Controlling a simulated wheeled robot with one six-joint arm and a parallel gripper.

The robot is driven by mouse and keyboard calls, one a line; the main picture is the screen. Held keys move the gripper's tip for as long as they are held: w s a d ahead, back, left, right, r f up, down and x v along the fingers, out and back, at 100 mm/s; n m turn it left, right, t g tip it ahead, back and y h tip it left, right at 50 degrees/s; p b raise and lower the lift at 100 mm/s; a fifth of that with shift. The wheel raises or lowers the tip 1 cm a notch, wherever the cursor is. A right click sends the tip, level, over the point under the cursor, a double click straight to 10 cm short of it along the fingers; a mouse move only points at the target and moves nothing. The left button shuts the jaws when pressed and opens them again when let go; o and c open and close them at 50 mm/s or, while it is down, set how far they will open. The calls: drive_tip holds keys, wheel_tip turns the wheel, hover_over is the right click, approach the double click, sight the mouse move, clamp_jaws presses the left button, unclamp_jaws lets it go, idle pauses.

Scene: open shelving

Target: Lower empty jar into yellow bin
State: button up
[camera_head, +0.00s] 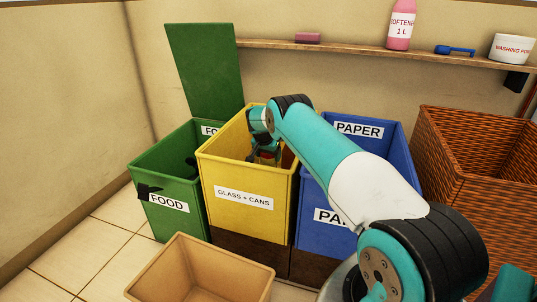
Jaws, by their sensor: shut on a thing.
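The yellow bin (225,180) stands between the green and blue bins and bears a "GLASS + CANS" label. My arm reaches over from the right, and my gripper (266,156) points down inside the bin's opening, below its rim. The gripper is small in this view, and its fingertips are partly hidden by the bin's front wall. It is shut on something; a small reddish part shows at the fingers. I cannot clearly make out the jar's shape, which is mostly hidden by the bin wall and the gripper.
The green FOOD bin (165,217) with its lid up is at left, with dark items in and on it. The blue PAPER bin (313,228) is at right, beside a wicker basket (490,190). A tan box (200,287) stands in front. A shelf (350,48) runs behind.

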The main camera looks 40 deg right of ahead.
drive_tip(key=shift+f+b, duration=1.15)
drive_tip(key=shift+f, duration=0.4)
drive_tip(key=shift+f+b, duration=2.15)
drive_tip(key=shift+f, duration=0.35)
idle(0.5)
drive_tip(key=o, duration=1)
drive_tip(key=p+v, duration=0.7)
drive_tip(key=v, duration=1)
drive_tip(key=shift+r+p, duration=0.25)
drive_tip(key=shift+p, duration=0.1)
drive_tip(key=shift+w, duration=0.1)
